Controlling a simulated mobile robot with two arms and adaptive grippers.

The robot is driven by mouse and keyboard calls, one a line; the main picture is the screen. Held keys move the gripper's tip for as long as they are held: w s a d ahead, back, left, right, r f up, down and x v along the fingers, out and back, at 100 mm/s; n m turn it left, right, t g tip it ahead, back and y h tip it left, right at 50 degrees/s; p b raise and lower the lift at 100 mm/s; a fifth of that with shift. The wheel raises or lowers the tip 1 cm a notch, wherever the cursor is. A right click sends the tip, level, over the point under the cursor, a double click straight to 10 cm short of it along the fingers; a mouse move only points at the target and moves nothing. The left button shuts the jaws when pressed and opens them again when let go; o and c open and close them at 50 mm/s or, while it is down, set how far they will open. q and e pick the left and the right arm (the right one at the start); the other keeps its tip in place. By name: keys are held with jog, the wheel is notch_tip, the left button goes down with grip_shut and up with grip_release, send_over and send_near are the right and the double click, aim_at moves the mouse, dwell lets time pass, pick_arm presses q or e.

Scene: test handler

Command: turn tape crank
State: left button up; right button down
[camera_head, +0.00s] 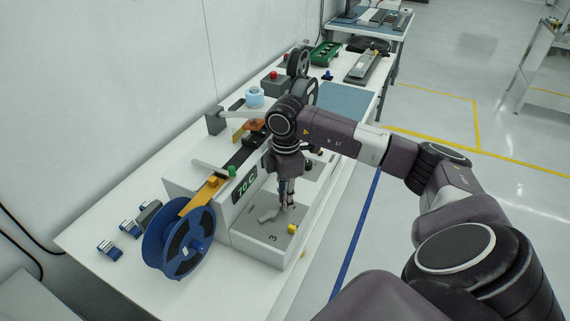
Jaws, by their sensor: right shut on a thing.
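The tape crank (268,215) is a small grey arm on top of the low light-grey box of the tape machine (262,240). My right gripper (287,204) points down over this box, with its fingers shut on the crank's end; its arm comes in from the right. The fingers and wrist hide the crank's handle. A blue tape reel (177,243) stands upright at the machine's near left end, and dark reels (298,63) stand at its far end. A display (245,182) on the machine reads 70 C. My left gripper is not in view.
A yellow knob (292,229) sits on the box close to the gripper. Small blue-and-silver parts (107,248) lie on the white bench (95,235) at left. A blue mat (345,100) and a green tray (324,53) lie farther back. The floor at right is open.

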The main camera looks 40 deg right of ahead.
jog(key=shift+r, duration=0.1)
jog(key=c, duration=1.8)
grip_release()
notch_tip(320, 180, up, 12)
